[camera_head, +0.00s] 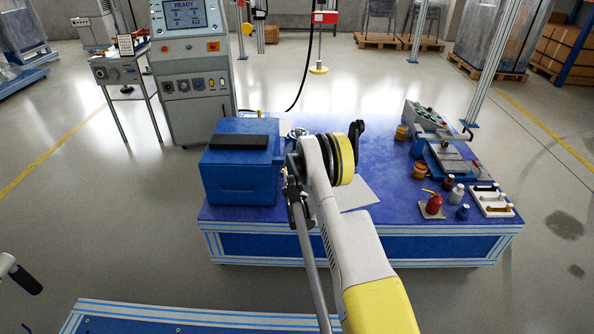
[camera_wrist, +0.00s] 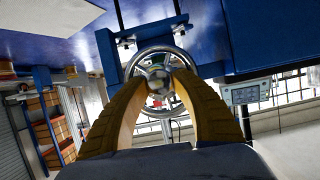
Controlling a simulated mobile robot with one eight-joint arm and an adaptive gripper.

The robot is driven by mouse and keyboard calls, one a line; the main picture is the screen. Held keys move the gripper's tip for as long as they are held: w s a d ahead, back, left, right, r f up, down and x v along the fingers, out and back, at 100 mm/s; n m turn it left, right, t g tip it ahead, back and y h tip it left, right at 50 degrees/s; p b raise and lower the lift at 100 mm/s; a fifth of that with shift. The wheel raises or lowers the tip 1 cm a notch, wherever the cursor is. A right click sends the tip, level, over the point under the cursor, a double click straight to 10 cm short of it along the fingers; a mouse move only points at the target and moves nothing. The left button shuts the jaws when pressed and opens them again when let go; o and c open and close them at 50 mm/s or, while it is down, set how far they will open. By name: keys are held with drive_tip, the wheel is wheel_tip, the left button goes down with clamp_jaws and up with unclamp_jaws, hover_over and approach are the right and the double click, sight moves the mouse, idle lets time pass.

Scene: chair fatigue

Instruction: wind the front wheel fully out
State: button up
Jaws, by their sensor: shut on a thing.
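In the wrist view a chrome handwheel (camera_wrist: 160,50) with a round rim and spokes is mounted on a blue bracket (camera_wrist: 108,60). My gripper (camera_wrist: 158,80) reaches it with both tan, ribbed fingers. The fingertips are inside the rim, shut on the wheel around its silver hub. In the head view my arm reaches over the blue bench (camera_head: 385,215). There the arm hides my fingertips and most of the wheel, beside the blue box (camera_head: 240,185).
A black pad (camera_head: 239,142) lies on the blue box. To the right on the bench stand a fixture with a handle (camera_head: 445,150), a red oil can (camera_head: 433,204), small bottles and a white tray (camera_head: 490,201). A grey control cabinet (camera_head: 190,80) stands behind.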

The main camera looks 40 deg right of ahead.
drive_tip(key=n+g+h, duration=0.1)
drive_tip(key=n+h, duration=0.1)
drive_tip(key=n, duration=0.2)
drive_tip(key=n+g+h, duration=0.1)
drive_tip(key=n+h, duration=0.1)
drive_tip(key=n, duration=0.2)
drive_tip(key=shift+w+a+h, duration=0.15)
drive_tip(key=shift+h, duration=0.25)
idle(0.5)
drive_tip(key=o, duration=1.2)
drive_tip(key=v, duration=1.2)
drive_tip(key=shift+w, duration=0.1)
